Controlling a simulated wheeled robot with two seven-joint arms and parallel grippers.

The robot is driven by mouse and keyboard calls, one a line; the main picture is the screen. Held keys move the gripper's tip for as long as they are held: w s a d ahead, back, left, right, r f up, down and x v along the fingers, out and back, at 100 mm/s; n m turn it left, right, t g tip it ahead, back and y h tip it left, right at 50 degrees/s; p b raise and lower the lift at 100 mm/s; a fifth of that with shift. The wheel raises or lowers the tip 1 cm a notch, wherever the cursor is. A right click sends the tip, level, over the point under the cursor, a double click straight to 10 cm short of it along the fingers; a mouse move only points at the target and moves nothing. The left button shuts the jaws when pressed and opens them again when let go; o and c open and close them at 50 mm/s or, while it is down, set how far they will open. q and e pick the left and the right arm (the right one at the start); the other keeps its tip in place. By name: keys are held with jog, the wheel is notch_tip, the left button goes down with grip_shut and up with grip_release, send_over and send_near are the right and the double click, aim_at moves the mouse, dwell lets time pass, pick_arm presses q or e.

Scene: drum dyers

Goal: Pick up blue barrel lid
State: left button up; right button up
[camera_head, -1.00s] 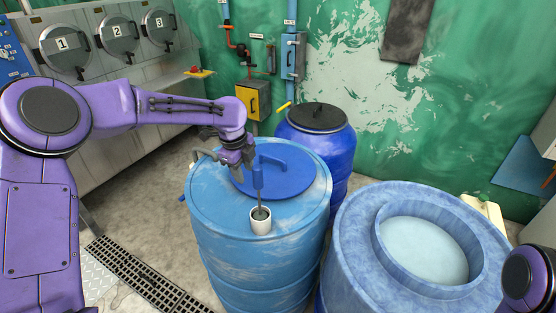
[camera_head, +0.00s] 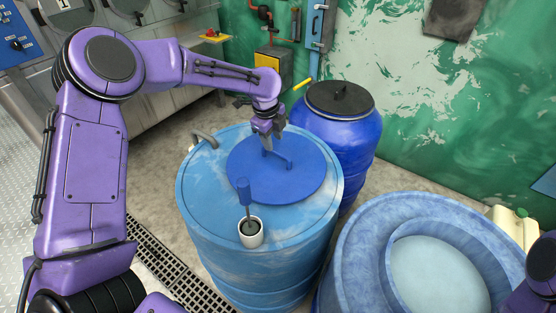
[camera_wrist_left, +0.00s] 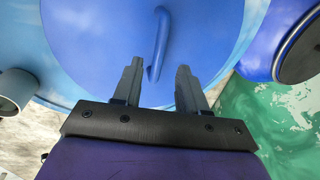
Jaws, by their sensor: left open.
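The blue barrel lid (camera_head: 305,185) is a flat round disc lying on top of the light blue barrel (camera_head: 205,215). A raised bar handle (camera_head: 280,160) crosses its middle. My left gripper (camera_head: 267,144) is above the lid at the far end of this handle, pointing down. In the left wrist view its two grey fingers (camera_wrist_left: 159,82) are apart, and the end of the lid handle (camera_wrist_left: 161,35) lies ahead of and roughly between their tips. Whether the fingers touch the handle or lid I cannot tell. My right gripper is out of view; only a purple part of my right arm shows at bottom right.
A darker blue barrel with a black lid (camera_head: 340,98) stands behind. A wide blue tub (camera_head: 370,230) is at right.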

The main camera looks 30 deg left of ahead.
aim_at(278, 152)
pick_arm(q)
jog(key=f, duration=0.2)
jog(key=d+f+p, duration=0.1)
jog(key=f, duration=0.1)
jog(key=w+f+p, duration=0.1)
jog(key=f, duration=0.1)
jog(key=shift+d+f, duration=0.15)
jog(key=shift+w+f, duration=0.1)
jog(key=shift+f, duration=0.35)
grip_shut()
